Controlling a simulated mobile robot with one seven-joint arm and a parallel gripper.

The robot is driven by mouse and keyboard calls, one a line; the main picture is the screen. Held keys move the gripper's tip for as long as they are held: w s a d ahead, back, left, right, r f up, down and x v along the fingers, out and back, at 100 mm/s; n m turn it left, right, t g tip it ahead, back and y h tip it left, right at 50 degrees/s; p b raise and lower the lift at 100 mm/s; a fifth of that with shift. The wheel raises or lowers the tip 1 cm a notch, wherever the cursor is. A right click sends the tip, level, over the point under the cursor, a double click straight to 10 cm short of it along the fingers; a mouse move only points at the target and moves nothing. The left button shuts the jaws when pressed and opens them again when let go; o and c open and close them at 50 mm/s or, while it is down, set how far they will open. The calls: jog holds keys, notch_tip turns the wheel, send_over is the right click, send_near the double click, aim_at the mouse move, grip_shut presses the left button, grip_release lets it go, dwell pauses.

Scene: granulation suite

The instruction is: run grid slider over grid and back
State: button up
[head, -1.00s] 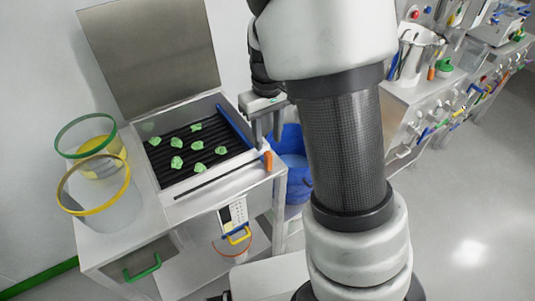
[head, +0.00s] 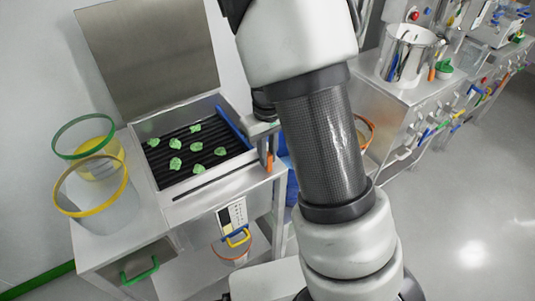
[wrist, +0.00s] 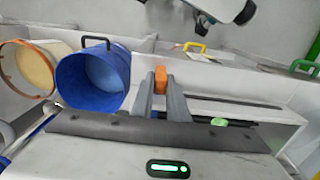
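The dark slatted grid (head: 180,168) lies in a steel box on a bench in the head view, with several green lumps on it. A blue bar (head: 232,128) lies along its right edge. An orange handle (head: 269,162) stands at the right end of a dark slot in the front ledge; I take these for the grid slider. In the wrist view the orange handle (wrist: 161,74) shows between the tips of my gripper (wrist: 161,90). The fingers are apart, one on each side of it; contact is not clear. In the head view my gripper (head: 263,143) is partly hidden by my arm.
A raised steel lid (head: 150,55) stands behind the grid. Clear bins with green (head: 85,135) and yellow rims (head: 92,190) stand left. A blue bucket (wrist: 93,80) is beside the bench. A steel pot (head: 408,55) stands on another bench at right.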

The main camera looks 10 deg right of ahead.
jog(key=shift+a, duration=0.1)
grip_shut()
jog(key=shift+s+a+r+p, duration=0.1)
jog(key=shift+s+a+p, duration=0.55)
jog(key=shift+a, duration=1.55)
jog(key=shift+s+a+f+p, duration=0.1)
jog(key=shift+s+a+p, duration=0.6)
jog(key=shift+a, duration=1.5)
jog(key=shift+s+a+r+p, duration=0.1)
jog(key=shift+s+a+p, duration=0.55)
jog(key=shift+a, duration=1.55)
jog(key=shift+s, duration=0.1)
jog(key=shift+s+a+p, duration=0.45)
jog(key=shift+s+a, duration=0.15)
jog(key=shift+a, duration=1.3)
jog(key=shift+s+a+p, duration=0.5)
jog(key=shift+s+a, duration=0.15)
jog(key=shift+a, duration=1.3)
jog(key=shift+s+a+p, duration=0.45)
jog(key=shift+s+a, duration=0.15)
jog(key=shift+a, duration=1.3)
jog(key=shift+w+d+b, duration=0.45)
jog(key=shift+w+d, duration=0.3)
jog(key=shift+d, duration=1.5)
jog(key=shift+w+d+b, duration=0.45)
jog(key=shift+w+d, duration=0.3)
jog(key=shift+d, duration=1.45)
jog(key=shift+w+d+b, duration=0.45)
jog(key=shift+w+d, duration=0.3)
jog(key=shift+d, duration=1.5)
